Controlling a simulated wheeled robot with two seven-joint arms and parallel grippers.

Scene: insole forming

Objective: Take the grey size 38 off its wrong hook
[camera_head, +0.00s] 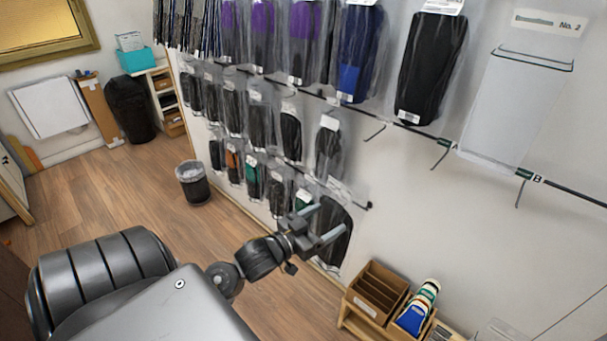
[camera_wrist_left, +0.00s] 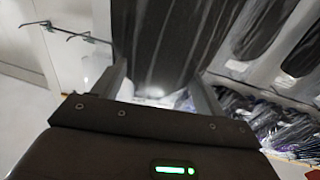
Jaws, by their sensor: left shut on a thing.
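My left gripper (camera_head: 326,221) is at the lowest row of wall packets, at its right end. It is shut on a dark grey or black insole packet (camera_head: 338,246) in clear wrap. In the left wrist view the dark insole (camera_wrist_left: 165,40) fills the space between the two fingers of the gripper (camera_wrist_left: 160,88). The packet hangs close to the wall, below the short dark rail end (camera_head: 368,206). Its size print is not readable, and I cannot tell whether it is still on its hook. My right gripper is not in view.
More packets hang beside it, including a green one (camera_head: 252,172) and an orange one (camera_head: 233,165). Empty hooks (camera_head: 441,152) stick out at upper right. A brown box (camera_head: 377,290) and a bin of coloured insoles (camera_head: 418,308) stand below right. A waste bin (camera_head: 193,184) is on the floor.

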